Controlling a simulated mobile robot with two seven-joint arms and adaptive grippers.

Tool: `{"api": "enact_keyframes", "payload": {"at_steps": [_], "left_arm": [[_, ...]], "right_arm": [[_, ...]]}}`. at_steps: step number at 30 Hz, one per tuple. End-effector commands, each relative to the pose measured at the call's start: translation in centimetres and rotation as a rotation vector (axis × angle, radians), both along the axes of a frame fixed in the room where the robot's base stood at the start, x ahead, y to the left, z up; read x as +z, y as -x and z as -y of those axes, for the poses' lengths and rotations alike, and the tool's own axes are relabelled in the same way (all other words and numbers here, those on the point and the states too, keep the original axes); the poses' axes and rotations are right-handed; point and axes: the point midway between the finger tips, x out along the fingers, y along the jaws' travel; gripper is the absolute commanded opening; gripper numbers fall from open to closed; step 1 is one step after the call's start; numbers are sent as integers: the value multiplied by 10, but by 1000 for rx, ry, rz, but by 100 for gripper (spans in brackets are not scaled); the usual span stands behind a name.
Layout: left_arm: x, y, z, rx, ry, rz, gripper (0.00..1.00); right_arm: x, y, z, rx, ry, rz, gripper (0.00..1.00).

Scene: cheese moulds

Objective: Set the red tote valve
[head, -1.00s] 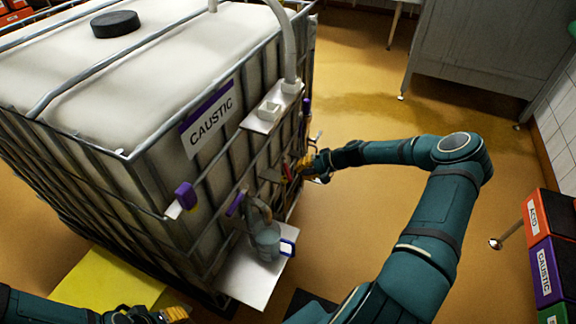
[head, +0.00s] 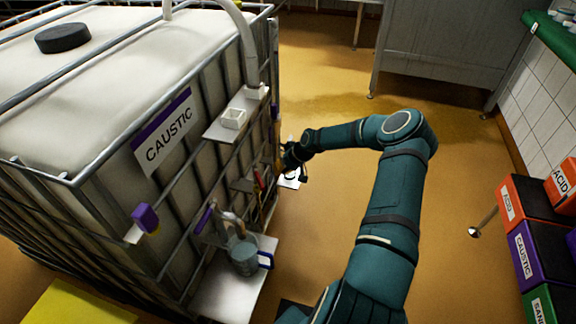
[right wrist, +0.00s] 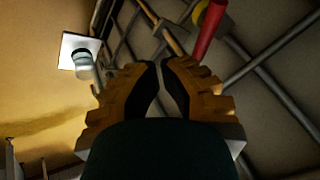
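The red valve handle (head: 258,180) is on the side of the caged white tote (head: 95,85) labelled CAUSTIC. In the right wrist view the red handle (right wrist: 208,32) stands at the top, just right of my fingertips, beside a yellow part. My right gripper (head: 292,162) is beside the tote, to the right of the handle and apart from it. In the right wrist view the fingertips (right wrist: 161,65) are nearly together, with only a thin gap and nothing seen between them. My left gripper is out of view.
A clear jug (head: 243,258) with a blue handle stands on a white shelf (head: 215,295), below a purple handle (head: 205,218). A purple-topped bracket (head: 146,218) sticks out from the cage. Coloured crates (head: 530,260) stand at right. The floor (head: 320,90) behind my right arm is clear.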

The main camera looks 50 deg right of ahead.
Motion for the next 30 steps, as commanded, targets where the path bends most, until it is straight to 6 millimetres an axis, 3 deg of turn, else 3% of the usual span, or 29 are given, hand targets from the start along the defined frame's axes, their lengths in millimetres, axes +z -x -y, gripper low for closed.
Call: {"api": "enact_keyframes", "payload": {"at_steps": [3, 12, 30], "left_arm": [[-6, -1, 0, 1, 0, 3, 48], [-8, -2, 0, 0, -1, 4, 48], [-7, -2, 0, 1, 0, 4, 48]], "right_arm": [[-21, -12, -7, 1, -2, 1, 0], [-24, -25, -37, 2, 1, 0, 0], [-24, -27, -43, -16, 0, 0, 0]]}}
